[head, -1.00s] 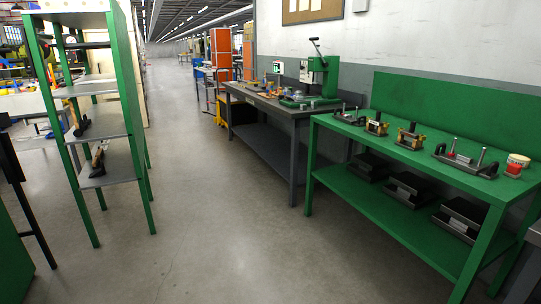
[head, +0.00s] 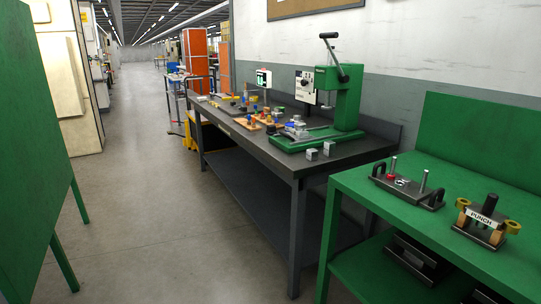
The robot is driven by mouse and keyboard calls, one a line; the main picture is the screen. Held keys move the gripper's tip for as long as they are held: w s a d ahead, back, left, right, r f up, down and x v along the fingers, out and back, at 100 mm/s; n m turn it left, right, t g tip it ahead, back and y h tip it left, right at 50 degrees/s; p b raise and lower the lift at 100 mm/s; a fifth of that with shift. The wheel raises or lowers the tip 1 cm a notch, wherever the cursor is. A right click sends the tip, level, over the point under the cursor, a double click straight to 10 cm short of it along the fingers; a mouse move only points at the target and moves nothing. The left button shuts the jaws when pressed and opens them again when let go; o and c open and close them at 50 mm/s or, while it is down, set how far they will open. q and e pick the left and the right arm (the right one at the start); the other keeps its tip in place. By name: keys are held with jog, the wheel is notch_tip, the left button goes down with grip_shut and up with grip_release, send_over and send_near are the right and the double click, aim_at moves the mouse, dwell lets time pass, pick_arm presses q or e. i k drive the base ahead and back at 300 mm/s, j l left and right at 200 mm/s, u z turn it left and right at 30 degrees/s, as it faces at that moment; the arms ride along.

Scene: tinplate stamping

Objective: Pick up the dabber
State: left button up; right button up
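I cannot make out a dabber for certain. Small coloured items stand on the dark workbench (head: 270,165), among them an orange board (head: 268,128) with blue-topped pieces, too small to tell apart. A green hand press (head: 340,95) with a black lever stands at the bench's right part. Two small grey blocks (head: 320,151) lie at its front edge. Neither of my grippers is in view.
A green bench (head: 375,215) at the right holds a tool with two upright pins (head: 408,185) and a block marked PUNCH (head: 485,218). A green panel (head: 35,150) stands close at the left. The grey floor (head: 145,220) between is clear.

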aim_at(270, 128)
jog(key=i+j+z, duration=0.1)
jog(key=i, duration=0.75)
